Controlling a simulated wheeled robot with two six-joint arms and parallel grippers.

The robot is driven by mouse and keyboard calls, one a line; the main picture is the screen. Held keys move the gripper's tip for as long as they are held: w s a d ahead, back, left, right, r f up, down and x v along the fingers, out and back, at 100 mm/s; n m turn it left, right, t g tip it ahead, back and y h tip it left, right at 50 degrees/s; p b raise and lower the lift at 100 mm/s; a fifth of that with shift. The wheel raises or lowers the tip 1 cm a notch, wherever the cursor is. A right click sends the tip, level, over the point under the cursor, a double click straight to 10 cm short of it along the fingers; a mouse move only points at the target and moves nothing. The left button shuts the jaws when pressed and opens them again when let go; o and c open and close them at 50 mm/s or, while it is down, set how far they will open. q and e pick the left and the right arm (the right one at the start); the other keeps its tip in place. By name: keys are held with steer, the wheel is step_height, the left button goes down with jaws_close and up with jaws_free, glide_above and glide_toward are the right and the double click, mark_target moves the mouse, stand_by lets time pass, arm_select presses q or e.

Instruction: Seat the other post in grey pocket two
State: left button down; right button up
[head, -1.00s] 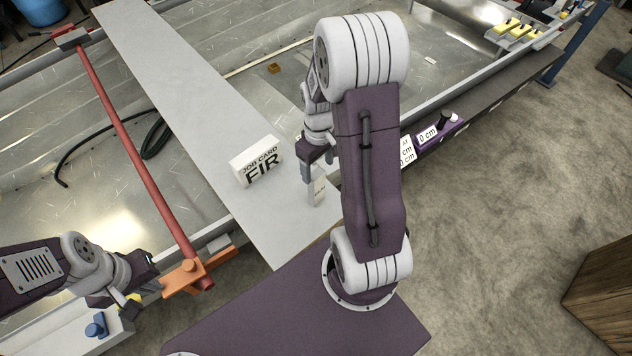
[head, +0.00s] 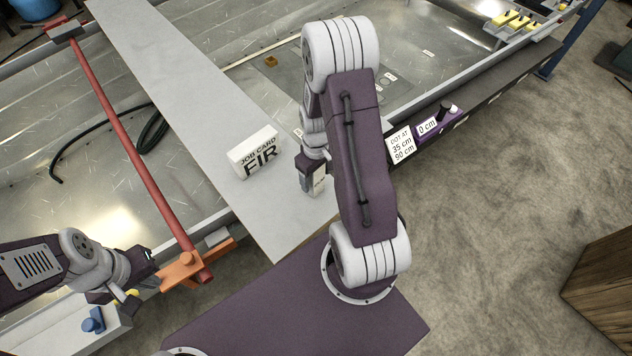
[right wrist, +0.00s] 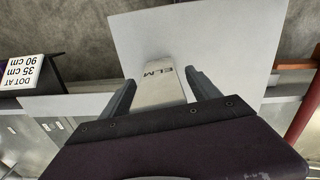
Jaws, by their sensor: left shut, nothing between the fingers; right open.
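A white block marked ELM (right wrist: 158,88) stands between the spread fingers of my right gripper (right wrist: 160,76) in the right wrist view, with a gap visible at its sides. In the head view the block (head: 320,184) shows beside my right gripper (head: 311,180), low over the near end of the grey plank. My left gripper (head: 148,278) is shut and empty near the orange clamp (head: 188,268). A black post (head: 445,108) and a white-topped one beside it stand at the purple strip. No pocket can be made out as grey pocket two.
The grey plank (head: 170,95) crosses the hull, carrying a job card reading FIR (head: 255,153). A red bar (head: 125,135) runs along the left. A label reading DOT AT 35 cm 90 cm (head: 401,145) sits right of my right arm. A darker panel (head: 400,90) lies beyond.

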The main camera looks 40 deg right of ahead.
steer(key=shift+r, duration=0.1)
steer(key=shift+c, duration=0.3)
jaws_close()
steer(key=shift+r, duration=0.1)
